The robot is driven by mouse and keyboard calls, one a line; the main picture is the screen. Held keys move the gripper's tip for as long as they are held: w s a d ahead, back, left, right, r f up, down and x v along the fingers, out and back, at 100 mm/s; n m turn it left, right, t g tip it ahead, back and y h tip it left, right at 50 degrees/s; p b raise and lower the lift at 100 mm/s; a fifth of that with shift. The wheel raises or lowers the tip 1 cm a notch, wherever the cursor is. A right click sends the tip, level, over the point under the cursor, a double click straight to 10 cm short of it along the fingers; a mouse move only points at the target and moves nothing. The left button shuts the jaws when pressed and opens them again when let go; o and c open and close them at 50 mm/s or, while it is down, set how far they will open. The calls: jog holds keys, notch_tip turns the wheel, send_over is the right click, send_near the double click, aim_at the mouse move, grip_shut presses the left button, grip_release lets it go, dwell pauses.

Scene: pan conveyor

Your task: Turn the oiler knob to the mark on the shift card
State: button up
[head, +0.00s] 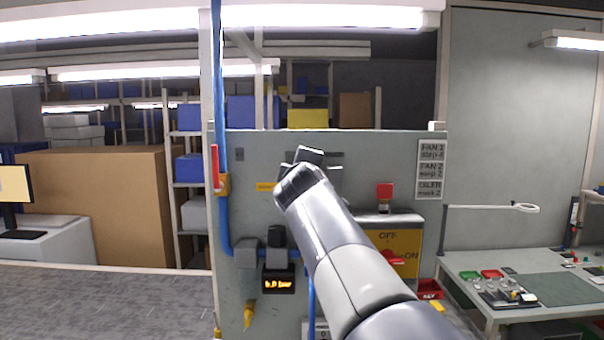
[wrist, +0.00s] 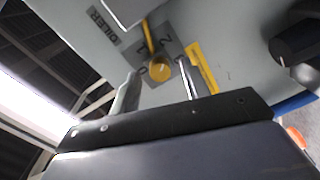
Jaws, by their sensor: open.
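The shift card (head: 431,170) hangs at the panel's upper right in the head view; its last entry appears to read OILER mark 2. In the wrist view the round yellow oiler knob (wrist: 160,69) sits on a grey dial plate, with a yellow bar running up from it. A digit 2 is at the knob's upper right; other marks are partly hidden or unclear. An OILER label (wrist: 103,27) is to the left. My gripper (wrist: 155,70) is open, its fingers on either side of the knob; contact cannot be told. My arm hides the knob in the head view.
A black knob (wrist: 297,45) stands out at the right in the wrist view. In the head view, a switch box with a red handle (head: 392,257) and a lit display (head: 278,284) are lower on the panel. A blue pipe (head: 222,130) runs down its left edge.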

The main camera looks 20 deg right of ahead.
jog(key=b+v, duration=0.3)
jog(key=v, duration=0.7)
jog(key=shift+s+b, duration=0.35)
jog(key=shift+b, duration=0.05)
jog(key=shift+w, duration=0.1)
jog(key=p+x, duration=0.4)
jog(key=x, duration=0.6)
jog(key=shift+w, duration=0.3)
